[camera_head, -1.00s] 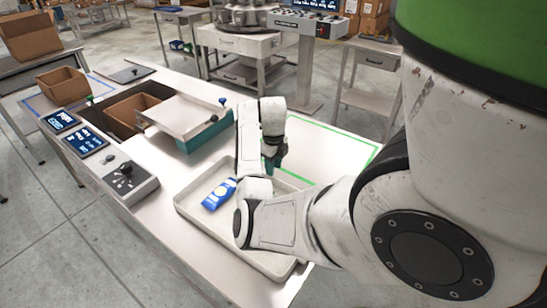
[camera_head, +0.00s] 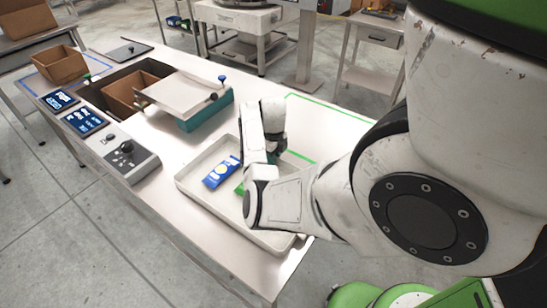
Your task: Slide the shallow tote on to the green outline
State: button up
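The shallow tote (camera_head: 212,160) is a pale, low-walled tray on the near end of the light table. My gripper (camera_head: 274,155) is over the tote's far right side. Its fingertips are hidden, so I cannot tell its opening or whether it touches the tote.
A teal-based weigher (camera_head: 207,114) with a pale plate stands left of the outline. A cardboard box (camera_head: 128,92) sits in a table recess beside it. Displays (camera_head: 84,121) and a control panel (camera_head: 127,158) line the left edge. The table's front edge is close to the tote.

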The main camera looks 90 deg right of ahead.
grip_shut()
dwell(1.1)
